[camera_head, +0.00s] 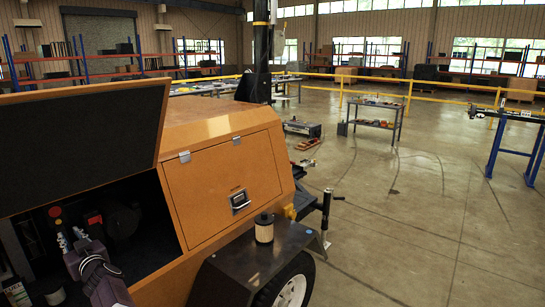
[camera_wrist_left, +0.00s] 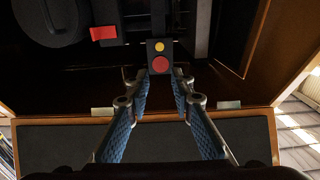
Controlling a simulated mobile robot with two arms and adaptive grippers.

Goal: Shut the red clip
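The red piece also shows in the left wrist view (camera_wrist_left: 103,33), at the upper left beside the round housing (camera_wrist_left: 50,20). I cannot tell whether it is open or shut. My left gripper (camera_head: 70,240) reaches into the compartment. In the wrist view its fingers (camera_wrist_left: 162,88) are apart with nothing between them, and the red piece is beyond them to the left. My right gripper is not in view.
A dark panel with a red button (camera_wrist_left: 160,64) and a yellow dot is just beyond my left fingertips. The raised black-lined lid (camera_head: 80,130) hangs over the compartment. A filter-like cylinder (camera_head: 264,229) stands on the black fender (camera_head: 250,258).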

